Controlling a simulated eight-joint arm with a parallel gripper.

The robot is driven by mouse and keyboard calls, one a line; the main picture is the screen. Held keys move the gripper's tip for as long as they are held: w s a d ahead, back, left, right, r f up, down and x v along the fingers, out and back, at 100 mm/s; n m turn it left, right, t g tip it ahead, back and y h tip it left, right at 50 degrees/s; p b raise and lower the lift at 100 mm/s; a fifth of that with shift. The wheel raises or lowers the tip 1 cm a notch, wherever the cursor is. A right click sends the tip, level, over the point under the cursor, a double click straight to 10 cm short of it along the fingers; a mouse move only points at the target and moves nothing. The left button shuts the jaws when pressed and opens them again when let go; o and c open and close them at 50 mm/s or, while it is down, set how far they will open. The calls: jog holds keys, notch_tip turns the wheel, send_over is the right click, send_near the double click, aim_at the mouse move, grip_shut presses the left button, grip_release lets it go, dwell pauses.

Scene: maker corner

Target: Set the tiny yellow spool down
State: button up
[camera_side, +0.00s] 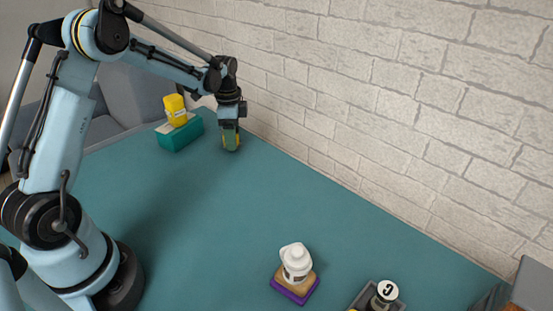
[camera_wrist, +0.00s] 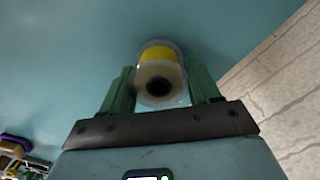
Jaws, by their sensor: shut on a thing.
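The tiny yellow spool (camera_wrist: 158,54) shows in the wrist view with a pale, clear-looking flange and a dark centre hole facing the camera. The green fingers of my gripper (camera_wrist: 160,78) stand on either side of it, shut on it. In the side view my gripper (camera_side: 230,139) points down over the far end of the teal table, near the brick wall. The spool is mostly hidden by the fingers there. I cannot tell whether it touches the table.
A yellow container (camera_side: 175,110) sits on a teal box (camera_side: 181,137) just left of my gripper. A white bottle (camera_side: 295,264) stands on a purple-edged block (camera_side: 291,291) at the front. A grey tray (camera_side: 362,297) holds a black-and-white cylinder (camera_side: 385,293). The middle table is clear.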

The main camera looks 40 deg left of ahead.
jog(key=shift+f, duration=0.35)
jog(key=o, duration=1.1)
jog(key=shift+f, duration=0.1)
notch_tip(320, 180, up, 12)
jog(key=shift+d+r, duration=0.1)
jog(key=shift+r, duration=0.05)
jog(key=s+d+r+n+t, duration=0.35)
jog(key=s+d+r, duration=0.2)
jog(key=d, duration=0.35)
jog(key=shift+s+d+f+n+t, duration=0.6)
jog(key=shift+s+d+f+n, duration=0.25)
jog(key=shift+s+d, duration=0.6)
jog(key=shift+s+d+f+n+t, duration=0.65)
jog(key=shift+s+d+n, duration=0.4)
jog(key=shift+s, duration=0.85)
jog(key=shift+s+d+f+n+t, duration=0.75)
jog(key=shift+s+d, duration=0.5)
jog(key=shift+s, duration=0.4)
